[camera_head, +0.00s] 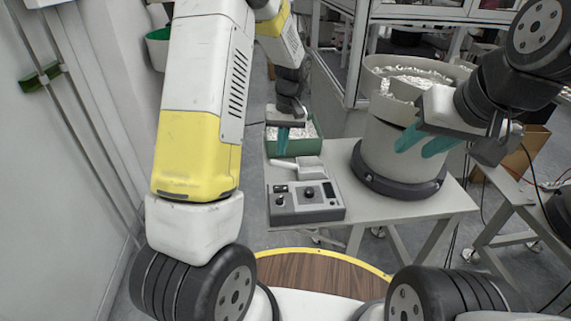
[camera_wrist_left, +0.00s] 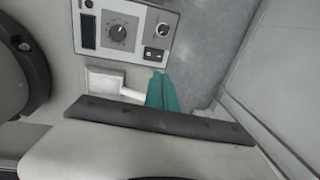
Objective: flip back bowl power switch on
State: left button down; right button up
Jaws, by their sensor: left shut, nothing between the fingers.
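A grey control box (camera_head: 305,202) sits on the white table beside the bowl feeder (camera_head: 395,150). In the left wrist view the box (camera_wrist_left: 105,48) shows a dial (camera_wrist_left: 118,32), a dark display, a round fitting and a small black rocker switch (camera_wrist_left: 154,54) near its corner. My left gripper (camera_head: 283,138) is shut and empty, beyond the box and near the green bin. In its wrist view the teal fingertips (camera_wrist_left: 162,90) point towards the switch and appear apart from it. My right gripper (camera_head: 424,141) is open, with its teal fingers spread in front of the bowl feeder.
A white scoop (camera_head: 298,168) lies on the table between the box and the left gripper. A green bin (camera_head: 300,138) with shiny parts stands at the far edge. A white wall (camera_head: 70,200) is on the left. A wood-topped round surface (camera_head: 320,275) lies in front.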

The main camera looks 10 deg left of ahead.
aim_at(276, 188)
pick_arm(q)
jog(key=shift+f, duration=0.1)
jog(key=f, duration=0.4)
jog(key=a+f, duration=0.1)
jog(key=f, duration=0.8)
jog(key=shift+s+a+f, duration=0.25)
jog(key=shift+a+f, duration=0.1)
jog(key=shift+s+a+f, duration=0.1)
jog(key=shift+f, duration=0.2)
